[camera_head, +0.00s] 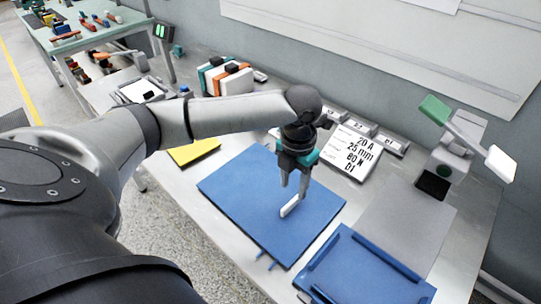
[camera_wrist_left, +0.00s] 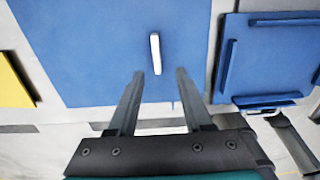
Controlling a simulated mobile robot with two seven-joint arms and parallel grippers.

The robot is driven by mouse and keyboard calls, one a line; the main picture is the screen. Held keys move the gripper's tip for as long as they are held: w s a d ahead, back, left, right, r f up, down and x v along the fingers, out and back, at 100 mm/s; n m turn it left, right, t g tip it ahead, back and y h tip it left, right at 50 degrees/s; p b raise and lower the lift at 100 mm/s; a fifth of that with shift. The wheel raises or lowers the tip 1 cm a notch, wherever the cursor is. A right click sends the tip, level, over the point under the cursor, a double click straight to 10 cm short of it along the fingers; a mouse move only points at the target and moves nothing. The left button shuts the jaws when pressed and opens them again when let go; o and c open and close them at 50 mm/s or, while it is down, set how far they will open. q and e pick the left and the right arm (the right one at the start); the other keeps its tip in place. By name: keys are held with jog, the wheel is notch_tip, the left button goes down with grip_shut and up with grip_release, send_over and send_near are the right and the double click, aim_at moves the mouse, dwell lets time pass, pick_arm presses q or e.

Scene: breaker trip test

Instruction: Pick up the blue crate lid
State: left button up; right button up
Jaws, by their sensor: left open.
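The blue crate lid (camera_head: 245,200) looks like a flat blue panel lying on the grey table, with a short white bar handle (camera_head: 290,206) upright on it. In the left wrist view the lid (camera_wrist_left: 100,50) fills the upper left and middle, and the white handle (camera_wrist_left: 155,54) stands just beyond my fingertips. My left gripper (camera_head: 293,192) points down over the lid close to the handle. Its two fingers (camera_wrist_left: 160,75) are apart with nothing between them; I cannot tell whether a finger touches the handle. My right gripper is not in view.
A blue tray-like piece with raised rails (camera_head: 365,272) lies to the right of the lid. A yellow sheet (camera_head: 194,152) lies to the left. Behind are a label card (camera_head: 352,148) and a grey device with a green-ended lever (camera_head: 443,165). A grey mat (camera_head: 405,225) is bare.

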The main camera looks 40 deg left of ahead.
aim_at(291, 202)
pick_arm(q)
jog(key=f, duration=0.2)
jog(key=f+b, duration=0.1)
jog(key=f, duration=0.4)
jog(key=shift+w+a+f+b, duration=0.25)
jog(key=shift+a+b, duration=0.05)
jog(key=shift+b, duration=0.05)
grip_shut()
dwell(1.1)
